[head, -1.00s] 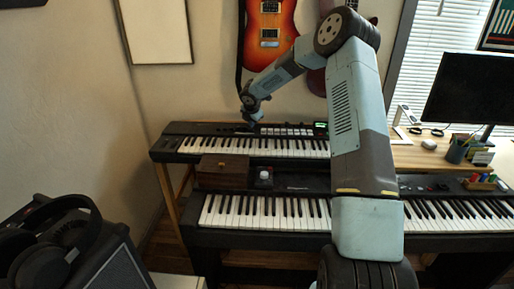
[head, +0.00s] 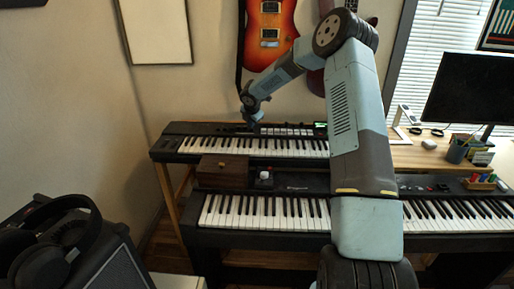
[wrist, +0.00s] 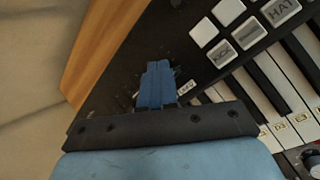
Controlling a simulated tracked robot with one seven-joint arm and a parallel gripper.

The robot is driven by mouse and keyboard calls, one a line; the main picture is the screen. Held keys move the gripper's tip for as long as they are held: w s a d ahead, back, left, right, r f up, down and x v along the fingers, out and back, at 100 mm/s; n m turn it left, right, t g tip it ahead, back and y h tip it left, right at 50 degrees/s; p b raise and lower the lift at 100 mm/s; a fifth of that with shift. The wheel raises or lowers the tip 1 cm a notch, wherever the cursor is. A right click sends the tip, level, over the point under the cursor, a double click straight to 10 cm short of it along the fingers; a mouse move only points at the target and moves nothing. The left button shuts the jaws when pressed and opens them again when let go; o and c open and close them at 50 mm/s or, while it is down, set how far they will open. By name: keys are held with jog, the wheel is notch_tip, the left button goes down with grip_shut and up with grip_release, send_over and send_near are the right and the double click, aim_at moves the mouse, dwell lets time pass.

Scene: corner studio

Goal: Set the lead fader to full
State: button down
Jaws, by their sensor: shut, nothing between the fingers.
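The upper keyboard (head: 290,147) is black with white and black keys and stands on a stand at the back. My gripper (head: 252,125) is over its rear control panel, left of the pad row. In the wrist view my gripper's blue fingers (wrist: 154,82) are shut together with nothing between them, low over the dark panel. A small white label (wrist: 184,88) lies just right of the fingers; its lettering is hard to read. The lead fader itself cannot be made out; the fingers cover that part of the panel. I cannot tell whether they touch it.
White pads (wrist: 222,54), some lettered KICK and HAT, lie right of the fingers. A wooden edge (wrist: 110,40) borders the panel on the left. A lower keyboard (head: 270,213), a wooden box (head: 223,171) and a monitor (head: 470,90) stand nearer or to the right.

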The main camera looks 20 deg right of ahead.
jog(key=shift+w+d, duration=0.3)
jog(key=shift+w, duration=0.6)
jog(key=shift+w+d, duration=0.3)
jog(key=shift+w, duration=0.55)
dwell(2.1)
jog(key=shift+r, duration=0.1)
jog(key=shift+r, duration=0.45)
notch_tip(320, 180, up, 7)
dwell(1.1)
jog(key=s+a+r, duration=0.1)
jog(key=s+a, duration=0.2)
jog(key=s, duration=0.6)
jog(key=s+a+r, duration=0.1)
jog(key=s+a, duration=0.2)
jog(key=s, duration=0.7)
jog(key=s+a+r, duration=0.2)
jog(key=s+a, duration=0.1)
jog(key=s, duration=0.6)
jog(key=shift+s+a, duration=0.15)
jog(key=shift+s, duration=0.15)
